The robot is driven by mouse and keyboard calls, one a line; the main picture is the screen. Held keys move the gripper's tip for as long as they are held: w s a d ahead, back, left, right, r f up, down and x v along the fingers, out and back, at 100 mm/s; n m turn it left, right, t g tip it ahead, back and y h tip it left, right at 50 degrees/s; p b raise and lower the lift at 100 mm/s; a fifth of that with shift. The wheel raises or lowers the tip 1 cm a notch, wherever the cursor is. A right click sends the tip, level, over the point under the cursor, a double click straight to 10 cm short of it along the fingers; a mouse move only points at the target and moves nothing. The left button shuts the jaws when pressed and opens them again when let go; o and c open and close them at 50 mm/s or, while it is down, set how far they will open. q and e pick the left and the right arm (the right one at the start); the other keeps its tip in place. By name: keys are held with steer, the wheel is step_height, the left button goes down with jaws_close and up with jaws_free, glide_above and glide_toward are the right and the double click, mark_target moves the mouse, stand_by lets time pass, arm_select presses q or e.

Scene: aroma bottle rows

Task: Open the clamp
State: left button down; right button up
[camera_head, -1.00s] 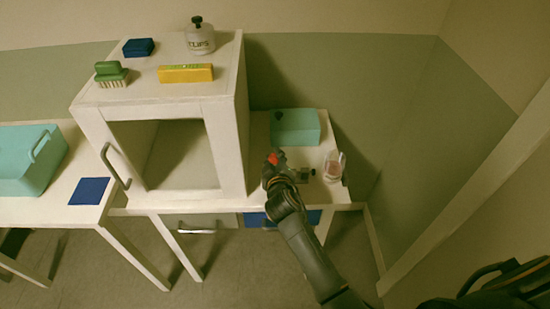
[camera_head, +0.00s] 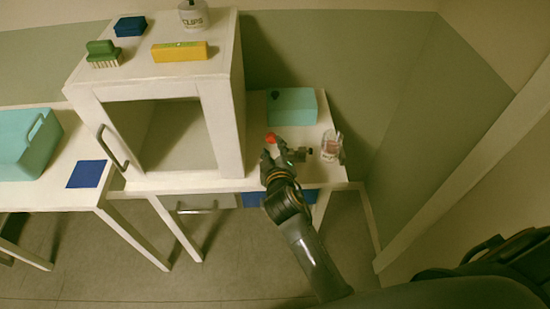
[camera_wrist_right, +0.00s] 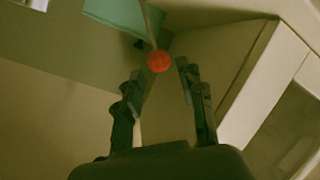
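A red ball-shaped knob (camera_head: 271,138) shows above the small white table at the right of the cabinet. In the right wrist view the red knob (camera_wrist_right: 159,61) sits at the end of a thin rod, just beyond my fingertips and between them in the picture. My right gripper (camera_head: 272,158) is open and empty; its two fingers stand apart in the wrist view (camera_wrist_right: 160,80). A small grey metal piece (camera_head: 303,153) lies right of the gripper, perhaps part of the clamp; the gripper partly hides this spot. My left gripper is not in view.
A clear glass vessel (camera_head: 331,145) stands right of the grey piece. A teal box (camera_head: 292,107) stands behind.

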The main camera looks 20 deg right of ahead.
steer(key=v, duration=0.5)
steer(key=shift+s+a, duration=0.1)
steer(key=shift+s, duration=0.15)
